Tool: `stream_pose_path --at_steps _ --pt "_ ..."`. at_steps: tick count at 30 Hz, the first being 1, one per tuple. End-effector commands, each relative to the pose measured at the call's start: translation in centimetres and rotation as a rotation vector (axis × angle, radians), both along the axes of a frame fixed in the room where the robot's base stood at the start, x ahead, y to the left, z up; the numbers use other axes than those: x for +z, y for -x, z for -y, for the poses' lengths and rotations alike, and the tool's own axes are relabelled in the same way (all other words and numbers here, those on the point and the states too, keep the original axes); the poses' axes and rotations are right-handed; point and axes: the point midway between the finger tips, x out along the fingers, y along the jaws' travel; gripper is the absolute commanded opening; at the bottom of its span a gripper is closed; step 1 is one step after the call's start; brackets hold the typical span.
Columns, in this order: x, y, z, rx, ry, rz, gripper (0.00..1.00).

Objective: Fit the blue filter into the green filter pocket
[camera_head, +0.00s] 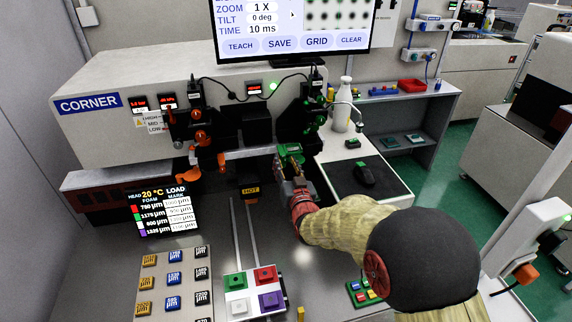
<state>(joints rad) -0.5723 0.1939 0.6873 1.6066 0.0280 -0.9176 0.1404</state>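My gripper (291,168) reaches toward the front of the bench machine, below its right black unit. A small green part (291,151) is at its fingertips; I cannot tell whether it is held or is a piece of the machine. The fingers are too small and overlapped to read as open or shut. Several blue labelled squares, one of them a blue block (173,279), sit in the middle column of a grey board at lower left. A tray (252,302) holds green (235,280), red, white and purple squares. I cannot tell which piece is the blue filter or the green pocket.
A small pad with coloured buttons (365,293) lies right of the tray, near my arm. A black mouse (364,173) and a white bottle (342,105) stand at right. Orange parts (205,140) stick out from the left machine unit. The grey bench between board and tray is clear.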

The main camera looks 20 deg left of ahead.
Motion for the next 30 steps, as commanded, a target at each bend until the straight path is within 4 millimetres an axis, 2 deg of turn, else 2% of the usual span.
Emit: stream_pose_path --at_steps 17,30 --pt "-0.02 0.03 0.01 0.000 0.000 0.000 0.01" --pt "-0.04 0.03 0.01 0.000 0.001 -0.001 0.00"
